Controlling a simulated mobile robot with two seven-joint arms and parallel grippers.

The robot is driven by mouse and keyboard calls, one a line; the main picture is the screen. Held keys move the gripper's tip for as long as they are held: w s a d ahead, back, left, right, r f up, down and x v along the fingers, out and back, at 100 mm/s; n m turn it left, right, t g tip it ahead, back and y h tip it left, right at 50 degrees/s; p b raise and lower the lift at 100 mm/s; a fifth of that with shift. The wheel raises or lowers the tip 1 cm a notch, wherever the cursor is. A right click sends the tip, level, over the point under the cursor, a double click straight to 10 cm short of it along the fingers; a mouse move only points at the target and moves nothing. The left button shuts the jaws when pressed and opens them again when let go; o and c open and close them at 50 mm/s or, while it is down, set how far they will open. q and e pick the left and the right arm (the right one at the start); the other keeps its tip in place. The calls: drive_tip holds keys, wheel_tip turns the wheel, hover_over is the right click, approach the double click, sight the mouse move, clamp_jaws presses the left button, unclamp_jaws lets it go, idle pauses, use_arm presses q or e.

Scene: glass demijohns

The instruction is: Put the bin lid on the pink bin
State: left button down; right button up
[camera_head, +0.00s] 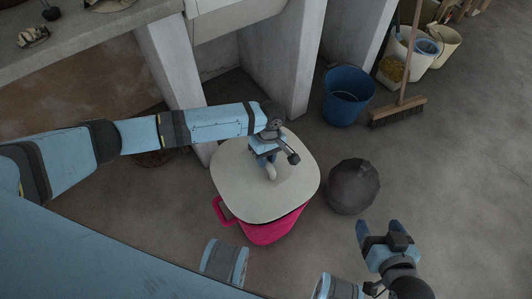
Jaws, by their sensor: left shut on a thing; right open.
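The pink bin (271,231) stands on the floor in front of me, with its pink handle (221,209) on the left side. The pale grey bin lid (240,180) lies over the top of the bin and hides its opening. The lid covers the rim; I cannot tell whether it is fully seated. My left gripper (269,165) is above the middle of the lid, shut on the lid's small knob (271,173). My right gripper (376,235) is open and empty, to the right of the bin, above the floor.
A dark round demijohn (353,186) stands close to the right of the bin. A blue bucket (347,96) and a broom (398,111) are behind it, with pale buckets (434,45) at the back right. A concrete counter (85,35) with supports fills the back left. The floor at right is clear.

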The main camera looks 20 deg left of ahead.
use_arm(q)
drive_tip(key=shift+r, duration=0.1)
drive_tip(key=shift+d+r+p, duration=0.15)
drive_tip(key=shift+r+p, duration=0.15)
drive_tip(key=shift+p, duration=0.8)
drive_tip(key=shift+f+b, duration=0.3)
drive_tip(key=shift+f, duration=0.35)
drive_tip(key=x, duration=0.2)
drive_tip(key=w+x, duration=0.1)
drive_tip(key=x, duration=0.1)
drive_tip(key=shift+s+f, duration=0.1)
drive_tip(key=shift+f, duration=0.7)
use_arm(e)
drive_tip(key=shift+r, duration=0.25)
drive_tip(key=shift+f, duration=0.25)
drive_tip(key=shift+d+r, duration=0.1)
drive_tip(key=shift+r, duration=0.2)
use_arm(q)
drive_tip(key=shift+p, duration=0.35)
use_arm(e)
drive_tip(key=shift+r, duration=0.45)
